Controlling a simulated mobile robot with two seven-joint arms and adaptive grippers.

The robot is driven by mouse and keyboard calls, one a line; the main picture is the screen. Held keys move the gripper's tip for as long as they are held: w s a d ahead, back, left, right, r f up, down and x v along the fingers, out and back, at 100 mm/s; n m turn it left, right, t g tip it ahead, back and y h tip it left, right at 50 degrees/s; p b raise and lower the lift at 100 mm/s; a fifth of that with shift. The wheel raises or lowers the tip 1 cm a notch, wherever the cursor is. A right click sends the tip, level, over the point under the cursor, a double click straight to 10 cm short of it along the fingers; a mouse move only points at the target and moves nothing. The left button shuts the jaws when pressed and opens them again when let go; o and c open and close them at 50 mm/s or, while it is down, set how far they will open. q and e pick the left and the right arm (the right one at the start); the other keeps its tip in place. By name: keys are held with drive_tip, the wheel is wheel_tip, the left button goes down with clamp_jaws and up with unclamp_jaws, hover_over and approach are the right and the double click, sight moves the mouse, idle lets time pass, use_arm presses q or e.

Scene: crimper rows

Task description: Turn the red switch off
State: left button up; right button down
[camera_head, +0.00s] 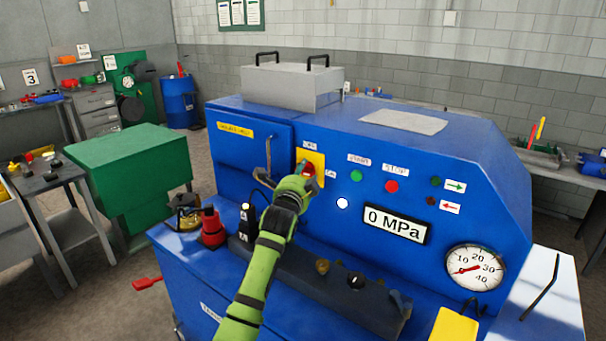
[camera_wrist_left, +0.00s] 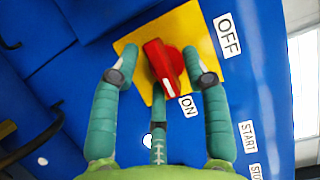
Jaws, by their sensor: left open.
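The red switch (camera_wrist_left: 160,62) is a rotary knob on a yellow plate (camera_wrist_left: 186,26) on the blue machine's front. It also shows in the head view (camera_head: 309,168), partly hidden by my gripper. Its white mark points down towards the ON label (camera_wrist_left: 187,105) in the wrist view; the OFF label (camera_wrist_left: 228,35) is at the upper right. My left gripper (camera_head: 301,175) is open at the switch. In the wrist view its fingers (camera_wrist_left: 162,78) stand around the knob, one on each side and one below; I cannot tell whether they touch it. My right gripper is not in view.
Right of the switch are a green START button (camera_head: 356,175), a red STOP button (camera_head: 391,186), a 0 MPa display (camera_head: 397,225) and a gauge (camera_head: 474,268). A metal handle (camera_head: 268,160) is just left. A red-and-black part (camera_head: 212,228) stands on the lower ledge.

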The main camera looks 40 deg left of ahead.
use_arm(q)
drive_tip(key=c, duration=0.3)
clamp_jaws()
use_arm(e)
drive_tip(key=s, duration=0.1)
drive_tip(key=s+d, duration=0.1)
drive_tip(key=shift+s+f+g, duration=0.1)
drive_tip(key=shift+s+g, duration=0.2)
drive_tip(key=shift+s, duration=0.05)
